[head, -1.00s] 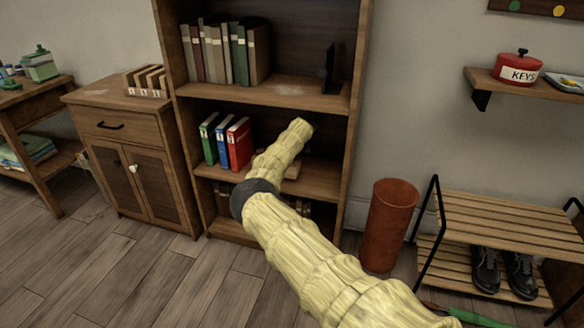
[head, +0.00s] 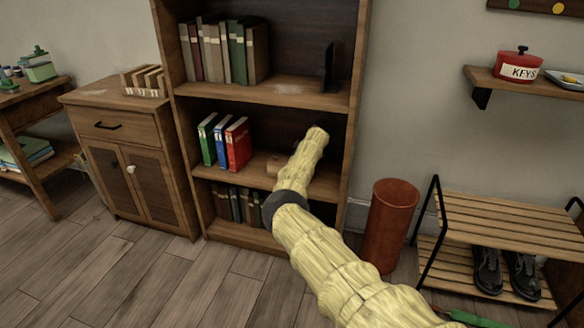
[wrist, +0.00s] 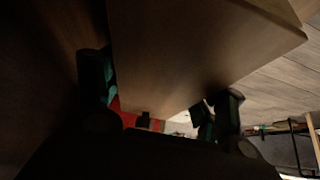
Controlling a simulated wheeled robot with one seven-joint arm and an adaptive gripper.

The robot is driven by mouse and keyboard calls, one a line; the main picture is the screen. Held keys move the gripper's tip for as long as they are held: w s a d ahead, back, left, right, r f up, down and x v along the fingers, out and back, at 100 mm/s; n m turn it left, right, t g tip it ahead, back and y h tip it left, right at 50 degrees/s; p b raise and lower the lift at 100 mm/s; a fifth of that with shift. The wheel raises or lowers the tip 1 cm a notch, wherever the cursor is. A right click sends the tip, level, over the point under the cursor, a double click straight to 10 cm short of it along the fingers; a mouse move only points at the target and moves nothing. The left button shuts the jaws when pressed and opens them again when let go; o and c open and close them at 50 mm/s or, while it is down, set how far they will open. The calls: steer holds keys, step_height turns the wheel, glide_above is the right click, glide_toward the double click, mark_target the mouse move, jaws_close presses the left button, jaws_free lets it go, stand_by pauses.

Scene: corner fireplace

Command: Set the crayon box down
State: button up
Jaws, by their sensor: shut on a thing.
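My gripper (wrist: 162,92) shows in the wrist view as two dark fingers with teal parts, one at each side. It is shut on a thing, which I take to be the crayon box. A broad brown face (wrist: 190,50) fills the space between and above the fingers. It is too dim to tell whether this is the box or a shelf board. In the head view my arm reaches into the bookcase's middle bay (head: 258,172), right of the binders. My arm hides most of the gripper and whatever it holds there.
Green, blue and red binders (head: 238,145) stand left of my arm. Books fill part of the shelves above (head: 225,52) and below. The bookcase's right side panel (head: 352,130) is close to my arm.

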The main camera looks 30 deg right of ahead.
steer(key=o, duration=1.1)
steer(key=p+v, duration=0.1)
steer(key=v, duration=0.5)
steer(key=shift+r+p, duration=0.3)
steer(key=shift+s+d+r, duration=0.2)
steer(key=shift+s+r, duration=0.1)
steer(key=shift+r, duration=0.1)
